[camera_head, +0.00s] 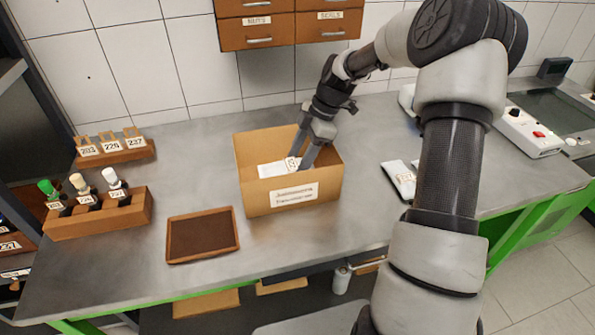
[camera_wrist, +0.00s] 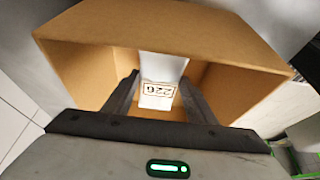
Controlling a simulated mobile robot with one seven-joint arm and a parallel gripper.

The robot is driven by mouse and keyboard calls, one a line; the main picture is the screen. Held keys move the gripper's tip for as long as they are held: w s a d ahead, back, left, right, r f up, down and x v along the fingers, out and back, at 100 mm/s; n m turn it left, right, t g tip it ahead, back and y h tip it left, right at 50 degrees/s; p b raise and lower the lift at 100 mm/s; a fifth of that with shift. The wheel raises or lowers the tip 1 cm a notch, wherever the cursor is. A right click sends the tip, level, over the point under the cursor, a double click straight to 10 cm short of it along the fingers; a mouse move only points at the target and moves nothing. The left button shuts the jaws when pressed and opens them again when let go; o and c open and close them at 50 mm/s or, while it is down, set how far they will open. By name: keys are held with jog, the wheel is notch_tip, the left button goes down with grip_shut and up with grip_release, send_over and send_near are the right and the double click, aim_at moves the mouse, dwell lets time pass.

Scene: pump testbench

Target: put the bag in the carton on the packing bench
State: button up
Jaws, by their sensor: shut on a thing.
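The carton (camera_head: 262,200) stands open on the packing bench, with a white label on its front wall. My gripper (camera_head: 302,160) reaches down into the carton. It is shut on a white bag (camera_wrist: 160,95) marked 226, seen between the fingers (camera_wrist: 158,100) in the wrist view. In the head view, a white piece of the bag (camera_head: 272,169) shows inside the carton beside the fingers. The carton's walls (camera_wrist: 85,75) surround the fingers in the wrist view. I cannot tell whether the bag touches the carton floor.
A brown tray (camera_head: 203,235) lies left of the carton. A wooden rack with capped bottles (camera_head: 98,214) and a numbered block (camera_head: 113,152) stand at the left. Another white bag (camera_head: 400,178) lies to the right, near my arm. Drawers (camera_head: 290,22) hang above.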

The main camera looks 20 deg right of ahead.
jog(key=shift+f, duration=1.75)
jog(key=shift+f, duration=0.15)
jog(key=o, duration=1.3)
jog(key=v, duration=1.2)
jog(key=shift+p, duration=0.35)
